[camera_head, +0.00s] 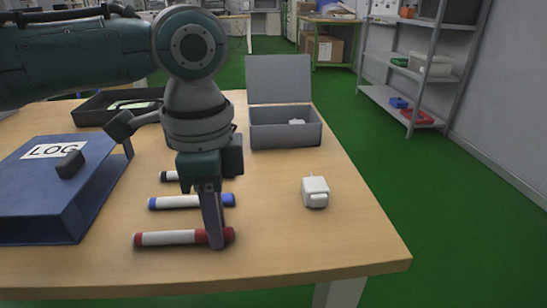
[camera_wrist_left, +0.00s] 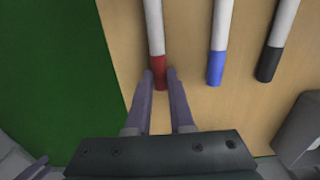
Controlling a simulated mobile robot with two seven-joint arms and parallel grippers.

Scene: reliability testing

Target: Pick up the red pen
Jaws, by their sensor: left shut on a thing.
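The red pen (camera_head: 168,238) lies on the table near its front edge, with a white barrel and red ends. My left gripper (camera_head: 217,243) reaches down from above and is shut on the pen's right red end. In the left wrist view the two fingers (camera_wrist_left: 160,88) are on either side of the red end of the red pen (camera_wrist_left: 155,28). The pen appears to be still at table height.
A blue-and-white pen (camera_head: 178,202) and a black-ended pen (camera_head: 168,176) lie behind the red pen. A blue LOG binder (camera_head: 40,215) is at left. A white plug-like block (camera_head: 315,190) is at right. A grey open box (camera_head: 283,133) and a black tray (camera_head: 90,112) stand behind.

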